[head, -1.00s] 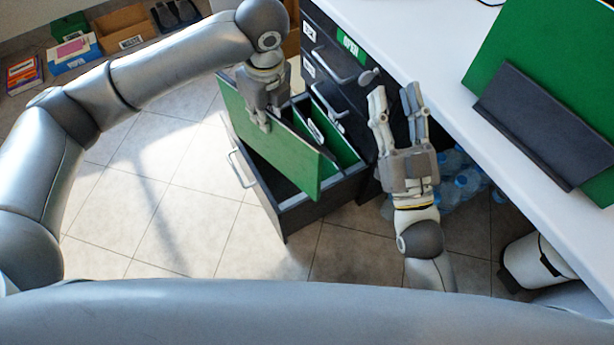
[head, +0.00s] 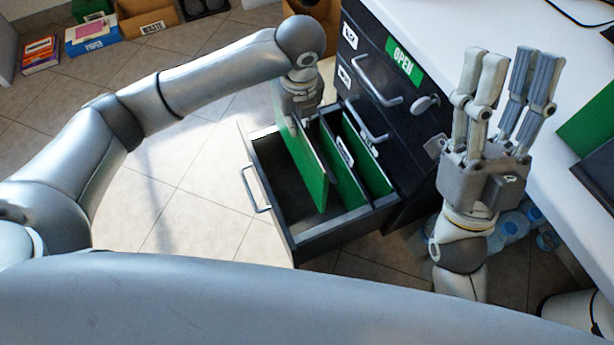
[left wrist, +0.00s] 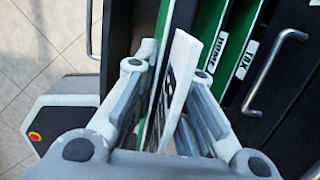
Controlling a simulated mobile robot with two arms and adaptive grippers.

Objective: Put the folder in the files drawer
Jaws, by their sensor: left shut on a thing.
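The green folder (head: 309,170) stands nearly upright inside the open files drawer (head: 345,235), left of the folders hanging there. Its lower edge seems to be below the drawer's rim, but I cannot tell if it touches the floor of the drawer. My left gripper (head: 294,112) is shut on the folder's far upper part. In the left wrist view the folder's white-labelled edge (left wrist: 181,66) lies between my left fingers (left wrist: 168,112). My right gripper (head: 507,78) is open and empty, in front of the cabinet and the white desk.
Two hanging folders (head: 345,180) with labels fill the drawer's right side. Water bottles (head: 512,228) stand under the desk (head: 575,110). Boxes (head: 93,35) stand at the back left.

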